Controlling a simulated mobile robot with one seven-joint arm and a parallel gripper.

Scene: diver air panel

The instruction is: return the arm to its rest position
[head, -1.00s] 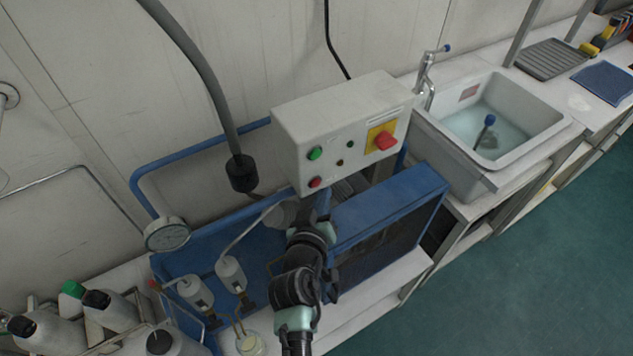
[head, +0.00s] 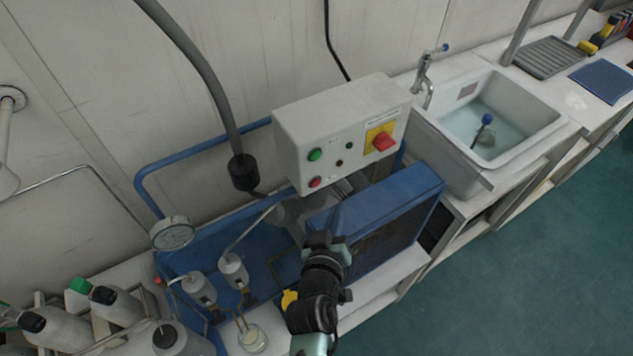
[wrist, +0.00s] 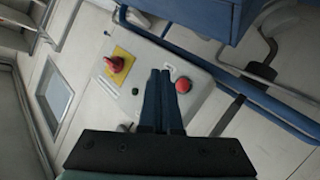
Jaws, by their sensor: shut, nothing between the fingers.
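My gripper (head: 327,215) is in front of and below the grey control box (head: 290,130), above the blue-framed machine, and its tips look clear of the box. In the wrist view its two dark blue fingers (wrist: 160,92) lie together with nothing between them. The box's face shows in the wrist view, with a red button (wrist: 183,85) close beside the fingertips in the picture and a red rotary switch (wrist: 115,63) on a yellow plate. In the head view the switch (head: 383,141) is at the box's right end and a green button (head: 314,155) at its left.
The blue machine frame (head: 385,210) stands under and right of my arm. A gauge (head: 172,233) and several bottles (head: 115,303) are at the lower left. A hose (head: 205,80) comes down at left. A sink (head: 545,112) is at right. The green floor is clear.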

